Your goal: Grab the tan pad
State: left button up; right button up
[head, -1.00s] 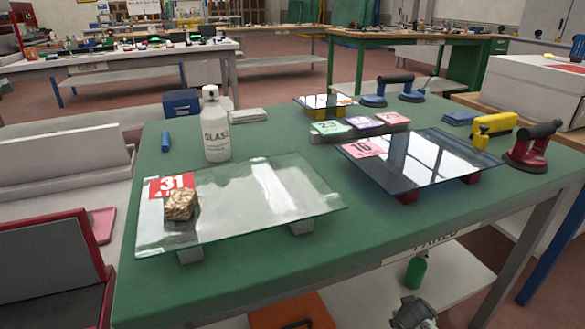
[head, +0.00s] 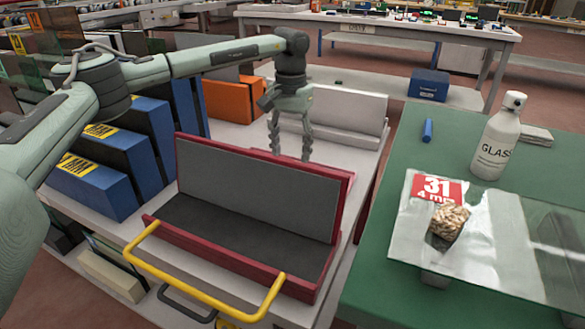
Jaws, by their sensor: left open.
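The tan pad (head: 447,221) is a crumpled tan-brown lump. It lies on the left part of a clear glass sheet (head: 500,250), over the lower edge of a red label marked 31. My left gripper (head: 290,153) hangs with its fingers pointing down behind the red-framed, grey-lined rack (head: 255,190), well to the left of the pad. It is open, with nothing between its fingers. The rack's back edge partly covers the fingertips. My right gripper does not show.
The glass rests on supports above the green table (head: 390,275). A yellow-handled cart, blue boxes (head: 150,130) and a white rack (head: 350,115) surround my left arm.

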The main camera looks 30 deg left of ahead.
pick_arm(q)
notch_tip(320, 180, down, 3)
jog(key=shift+f, duration=0.2)
jog(key=shift+c, duration=0.2)
jog(key=c, duration=0.8)
jog(key=shift+o, duration=0.2)
jog(key=shift+r, duration=0.1)
